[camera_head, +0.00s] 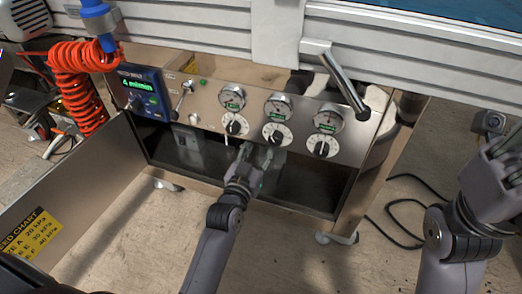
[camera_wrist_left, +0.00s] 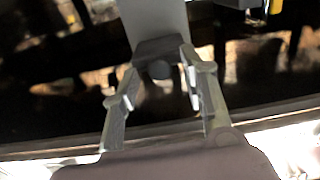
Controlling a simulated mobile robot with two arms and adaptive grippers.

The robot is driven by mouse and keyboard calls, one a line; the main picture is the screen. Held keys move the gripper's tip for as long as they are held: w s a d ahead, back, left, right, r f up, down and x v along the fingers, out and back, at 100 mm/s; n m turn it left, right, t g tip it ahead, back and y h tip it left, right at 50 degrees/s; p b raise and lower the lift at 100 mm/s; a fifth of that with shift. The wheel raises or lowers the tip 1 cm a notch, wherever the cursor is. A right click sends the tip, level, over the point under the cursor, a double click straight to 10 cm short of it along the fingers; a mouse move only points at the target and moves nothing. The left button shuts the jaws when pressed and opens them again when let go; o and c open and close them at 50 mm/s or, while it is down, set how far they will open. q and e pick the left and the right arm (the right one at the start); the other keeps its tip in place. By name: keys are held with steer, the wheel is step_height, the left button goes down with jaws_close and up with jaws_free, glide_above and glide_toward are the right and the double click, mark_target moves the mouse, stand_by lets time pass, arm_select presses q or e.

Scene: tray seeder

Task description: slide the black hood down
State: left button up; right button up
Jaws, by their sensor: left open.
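My left gripper (camera_head: 254,163) reaches into the open cabinet below the control panel. In the left wrist view its two fingers (camera_wrist_left: 159,66) are spread. Between and just beyond their tips is a dark hood-like piece (camera_wrist_left: 157,47), probably the black hood, at the lower end of a grey upright plate (camera_wrist_left: 158,16). A round grey knob or end shows under it. I cannot tell whether the fingers touch the piece. In the head view the hood is not clear behind the gripper. My right gripper (camera_head: 497,170) is off at the right, away from the cabinet; its jaw opening is unclear.
The steel panel (camera_head: 208,103) with gauges and dials overhangs the cabinet opening. The open door (camera_head: 75,190) stands at the left. A grey box (camera_head: 188,146) sits inside the cabinet at left. A lever handle (camera_head: 345,82) juts out above right. A black cable (camera_head: 392,222) lies on the floor.

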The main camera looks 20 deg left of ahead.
arm_select(q)
steer(key=shift+w, duration=0.6)
steer(key=shift+c, duration=0.5)
jaws_close()
